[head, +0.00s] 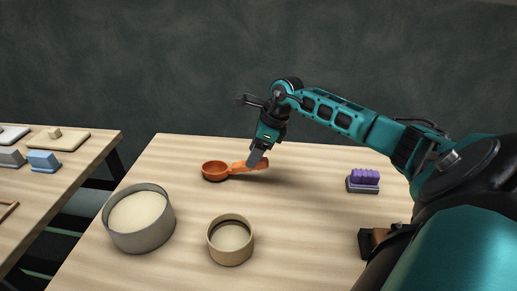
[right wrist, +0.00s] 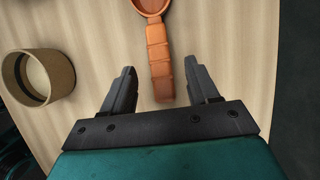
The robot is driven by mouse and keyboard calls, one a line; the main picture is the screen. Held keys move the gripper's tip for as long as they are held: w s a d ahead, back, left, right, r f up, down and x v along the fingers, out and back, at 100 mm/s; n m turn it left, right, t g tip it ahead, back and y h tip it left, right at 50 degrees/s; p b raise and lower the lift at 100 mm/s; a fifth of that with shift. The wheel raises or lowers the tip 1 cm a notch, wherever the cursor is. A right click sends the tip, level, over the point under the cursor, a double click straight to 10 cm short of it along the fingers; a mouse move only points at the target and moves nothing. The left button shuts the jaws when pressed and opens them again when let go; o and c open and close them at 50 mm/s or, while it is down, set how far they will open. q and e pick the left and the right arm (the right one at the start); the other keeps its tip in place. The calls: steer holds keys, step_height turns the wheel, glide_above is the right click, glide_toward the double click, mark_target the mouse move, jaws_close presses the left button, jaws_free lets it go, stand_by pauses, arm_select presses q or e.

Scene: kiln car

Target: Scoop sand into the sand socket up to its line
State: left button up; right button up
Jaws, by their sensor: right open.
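An orange scoop (head: 215,171) lies on the wooden table with its handle pointing right. My right gripper (head: 257,158) is over the handle end. In the right wrist view the open fingers of the right gripper (right wrist: 163,88) stand on either side of the scoop handle (right wrist: 160,65), apart from it. A grey round tub (head: 107,232) holds pale sand (head: 138,212). A tan ring-shaped socket (head: 230,257) stands to its right, with a pale surface low inside; its line is too small to tell. The socket (right wrist: 62,72) also shows in the right wrist view. My left gripper is not in view.
A purple-topped block (head: 364,178) sits at the right of the table. A second table (head: 85,170) at the left bears a blue block (head: 43,161), a grey block and pale boards. A gap separates the tables. The table between scoop and purple block is clear.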

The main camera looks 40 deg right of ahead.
steer(key=shift+b+x, duration=1.5)
steer(key=shift+x, duration=1.05)
steer(key=shift+w+a+f+b, duration=0.1)
steer(key=shift+f+b, duration=0.2)
steer(key=shift+f, duration=0.15)
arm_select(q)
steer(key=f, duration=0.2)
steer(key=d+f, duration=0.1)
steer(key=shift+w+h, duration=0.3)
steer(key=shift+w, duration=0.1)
arm_select(e)
steer(key=shift+w+a+f, duration=0.1)
steer(key=shift+f, duration=0.15)
jaws_close()
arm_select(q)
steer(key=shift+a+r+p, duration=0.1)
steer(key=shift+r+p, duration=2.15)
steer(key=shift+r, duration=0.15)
arm_select(e)
steer(key=shift+r, duration=3.6)
